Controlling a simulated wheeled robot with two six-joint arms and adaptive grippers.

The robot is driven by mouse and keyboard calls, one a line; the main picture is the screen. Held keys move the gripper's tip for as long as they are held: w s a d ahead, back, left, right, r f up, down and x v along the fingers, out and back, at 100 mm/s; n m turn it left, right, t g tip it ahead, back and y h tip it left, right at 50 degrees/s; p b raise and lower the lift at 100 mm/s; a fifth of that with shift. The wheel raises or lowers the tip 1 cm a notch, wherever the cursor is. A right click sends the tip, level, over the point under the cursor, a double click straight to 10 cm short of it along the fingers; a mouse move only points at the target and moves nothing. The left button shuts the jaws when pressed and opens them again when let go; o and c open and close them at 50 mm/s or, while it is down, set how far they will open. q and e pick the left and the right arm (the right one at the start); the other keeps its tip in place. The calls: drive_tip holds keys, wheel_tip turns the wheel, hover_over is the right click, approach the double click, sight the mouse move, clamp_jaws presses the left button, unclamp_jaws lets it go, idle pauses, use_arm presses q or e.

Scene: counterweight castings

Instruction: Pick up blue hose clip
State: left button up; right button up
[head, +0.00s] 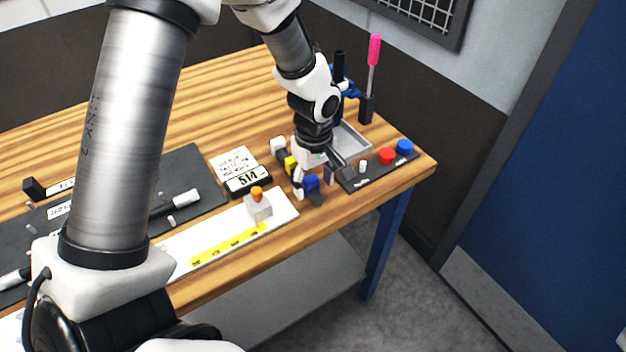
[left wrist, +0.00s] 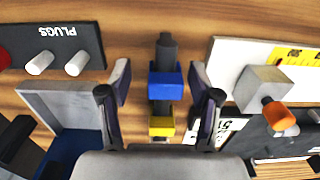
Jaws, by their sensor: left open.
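The blue hose clip (head: 311,182) sits on a dark rod lying at the table's front right part; in the left wrist view the blue clip (left wrist: 165,85) is near the middle, with a yellow clip (left wrist: 161,126) on the same rod. My left gripper (head: 317,180) is open and low over the rod. In the left wrist view its fingers (left wrist: 160,82) stand on either side of the blue clip, with a gap on both sides. The gripper partly hides the clip in the head view. My right gripper is not in view.
A dark plugs board (head: 373,172) with red, blue and white plugs and a grey tray (head: 353,139) lie to the right. A white board (head: 184,250) with a yellow strip and an orange-topped grey block (head: 258,207) lie to the left. The table's front edge is close.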

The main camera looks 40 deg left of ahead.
use_arm(q)
drive_tip(key=shift+s+r, duration=0.2)
drive_tip(key=shift+s, duration=0.1)
drive_tip(key=shift+c, duration=0.6)
drive_tip(key=shift+s+r, duration=0.1)
drive_tip(key=shift+s, duration=0.1)
drive_tip(key=c, duration=0.5)
drive_tip(key=shift+c, duration=1)
drive_tip(key=shift+w+a, duration=0.1)
drive_tip(key=shift+w, duration=0.15)
